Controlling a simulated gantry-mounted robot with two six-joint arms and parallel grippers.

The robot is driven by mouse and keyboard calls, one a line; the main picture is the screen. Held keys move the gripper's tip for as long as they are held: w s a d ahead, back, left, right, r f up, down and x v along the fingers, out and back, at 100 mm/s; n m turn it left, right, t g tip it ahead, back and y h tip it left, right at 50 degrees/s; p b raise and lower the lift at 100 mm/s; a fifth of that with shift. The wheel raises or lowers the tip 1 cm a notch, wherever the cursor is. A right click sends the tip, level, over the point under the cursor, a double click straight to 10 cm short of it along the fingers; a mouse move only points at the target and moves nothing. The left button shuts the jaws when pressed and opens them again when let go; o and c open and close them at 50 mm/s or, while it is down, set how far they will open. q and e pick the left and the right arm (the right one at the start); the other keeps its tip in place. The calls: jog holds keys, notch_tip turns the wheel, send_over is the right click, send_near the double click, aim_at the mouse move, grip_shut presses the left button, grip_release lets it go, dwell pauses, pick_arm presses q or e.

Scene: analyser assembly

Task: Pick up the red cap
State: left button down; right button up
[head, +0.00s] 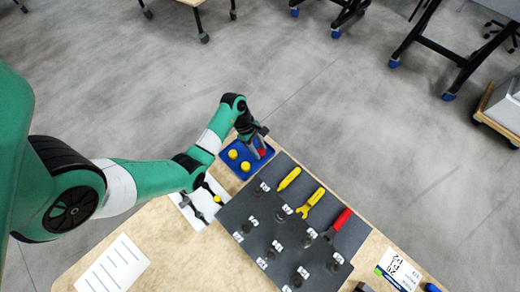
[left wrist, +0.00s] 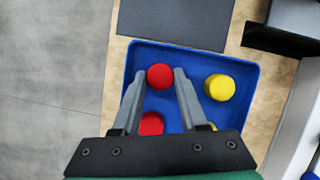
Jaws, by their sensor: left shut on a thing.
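Two red caps and two yellow caps lie in the blue tray, which shows in the left wrist view (left wrist: 247,98) and at the table's far corner in the head view (head: 228,166). My left gripper (left wrist: 160,73) reaches down into the tray, its two grey fingers shut on the upper red cap (left wrist: 160,77). The second red cap (left wrist: 151,124) lies between the fingers nearer the palm, partly hidden. In the head view the left gripper (head: 258,148) partly covers the red (head: 262,152). My right gripper is in neither view.
A yellow cap (left wrist: 220,87) lies right of the fingers; another is mostly hidden. A dark mat (head: 290,225) beside the tray holds yellow and red-handled tools and several small dark parts with labels. White sheets (head: 112,266) lie on the wooden table. The tray is close to the table edge.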

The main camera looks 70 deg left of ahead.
aim_at(264, 153)
pick_arm(q)
notch_tip(264, 153, up, 3)
jog(key=shift+r+p, duration=0.15)
jog(key=shift+p, duration=0.75)
jog(key=s+d+r+p, duration=0.7)
jog(key=s+d+r, duration=0.2)
jog(key=d, duration=0.1)
jog(key=shift+d+r+p, duration=0.3)
jog(key=shift+d, duration=0.1)
